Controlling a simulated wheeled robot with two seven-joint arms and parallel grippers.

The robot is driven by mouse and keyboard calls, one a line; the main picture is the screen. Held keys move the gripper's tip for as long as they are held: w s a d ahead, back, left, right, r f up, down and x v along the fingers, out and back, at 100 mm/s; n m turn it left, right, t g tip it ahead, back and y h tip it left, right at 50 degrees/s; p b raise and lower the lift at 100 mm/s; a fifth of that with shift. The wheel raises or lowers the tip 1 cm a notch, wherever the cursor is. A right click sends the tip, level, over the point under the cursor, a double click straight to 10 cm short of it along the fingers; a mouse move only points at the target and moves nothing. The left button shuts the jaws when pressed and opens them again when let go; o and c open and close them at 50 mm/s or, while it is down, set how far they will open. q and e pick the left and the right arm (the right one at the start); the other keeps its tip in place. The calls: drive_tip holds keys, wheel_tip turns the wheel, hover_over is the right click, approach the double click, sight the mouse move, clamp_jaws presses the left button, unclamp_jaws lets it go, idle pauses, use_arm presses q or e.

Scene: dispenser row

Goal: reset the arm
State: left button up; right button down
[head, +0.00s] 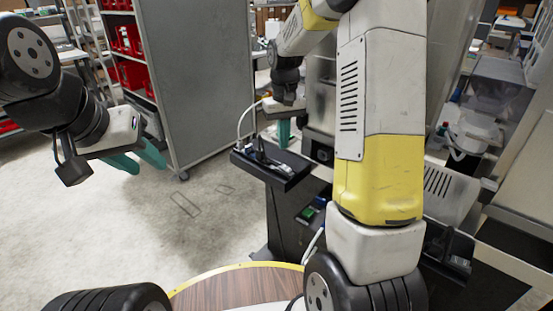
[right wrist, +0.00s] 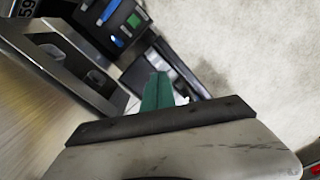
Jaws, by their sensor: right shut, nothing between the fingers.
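My right arm rises from the bottom of the head view and bends over at the top, so its gripper (head: 283,133) hangs by the black tray in the middle. Its teal fingers are partly hidden in that view. In the right wrist view the right gripper (right wrist: 157,92) has its teal fingers together, with nothing held. My left gripper (head: 138,161) is at the left of the head view, above bare floor. Its two teal fingers stand apart and hold nothing.
A black tray (head: 270,168) with small dark items and a white cable (head: 241,122) lies close to the right gripper. A grey cabinet (head: 190,85) with red bins stands behind. A round wood-topped surface (head: 235,290) is at the bottom. Floor at left is clear.

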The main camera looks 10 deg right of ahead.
drive_tip(key=shift+r, duration=0.1)
drive_tip(key=s+r+t+y, duration=0.1)
drive_tip(key=s+r+t, duration=0.2)
drive_tip(key=s+r, duration=0.85)
drive_tip(key=s+a+t, duration=0.1)
drive_tip(key=s, duration=0.5)
drive_tip(key=s+a+r+m+t+y, duration=0.1)
drive_tip(key=s+t, duration=0.1)
drive_tip(key=s, duration=0.4)
drive_tip(key=shift+s+r, duration=0.25)
drive_tip(key=shift+s, duration=0.15)
drive_tip(key=shift+a, duration=0.1)
drive_tip(key=w+d+f+m+g, duration=0.1)
drive_tip(key=w+f+m+g, duration=0.1)
drive_tip(key=w+m, duration=0.9)
drive_tip(key=w+d+f+m+g, duration=0.1)
drive_tip(key=w+f+m, duration=0.3)
drive_tip(key=w+m, duration=0.7)
drive_tip(key=m+g, duration=0.1)
drive_tip(key=m, duration=0.6)
drive_tip(key=shift+d+g+h, duration=0.3)
drive_tip(key=shift+d+h, duration=0.1)
